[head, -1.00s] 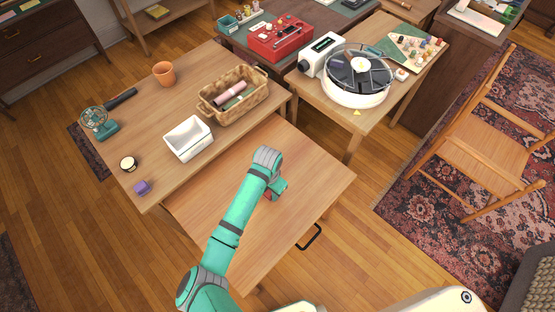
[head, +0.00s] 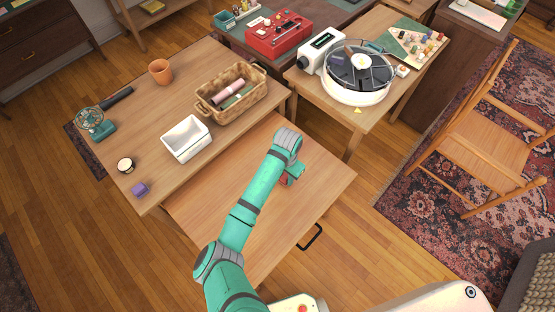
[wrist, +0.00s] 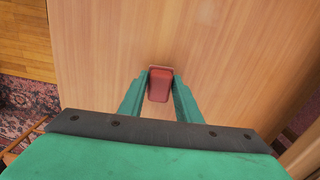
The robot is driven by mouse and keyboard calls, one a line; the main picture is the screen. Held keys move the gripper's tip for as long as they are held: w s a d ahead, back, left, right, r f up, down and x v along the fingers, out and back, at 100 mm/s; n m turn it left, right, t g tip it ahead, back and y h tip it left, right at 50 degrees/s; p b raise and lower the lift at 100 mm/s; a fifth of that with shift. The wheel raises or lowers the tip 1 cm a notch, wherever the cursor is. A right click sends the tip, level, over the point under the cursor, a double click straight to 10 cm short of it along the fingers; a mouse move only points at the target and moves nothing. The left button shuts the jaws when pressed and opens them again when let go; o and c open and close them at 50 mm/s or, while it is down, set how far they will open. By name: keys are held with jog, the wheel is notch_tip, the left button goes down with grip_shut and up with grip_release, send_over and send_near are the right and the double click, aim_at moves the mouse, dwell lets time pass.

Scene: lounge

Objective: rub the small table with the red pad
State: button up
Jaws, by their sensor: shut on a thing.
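The small table (head: 228,205) is a bare light-wood top in the middle of the head view, with a dark handle on its near right edge. The red pad (wrist: 159,86) sits between the two teal fingers in the wrist view, low against the wood; whether it presses on the top I cannot tell. My gripper (wrist: 160,92) is shut on the pad. In the head view my gripper (head: 288,180) is over the right part of the small table, and my arm hides most of the pad.
A side table at right carries a round white device (head: 357,94). A wooden chair (head: 485,150) stands right.

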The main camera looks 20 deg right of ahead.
notch_tip(320, 180, up, 2)
jog(key=shift+a+r, duration=0.1)
jog(key=shift+a, duration=0.05)
jog(key=shift+r, duration=2.25)
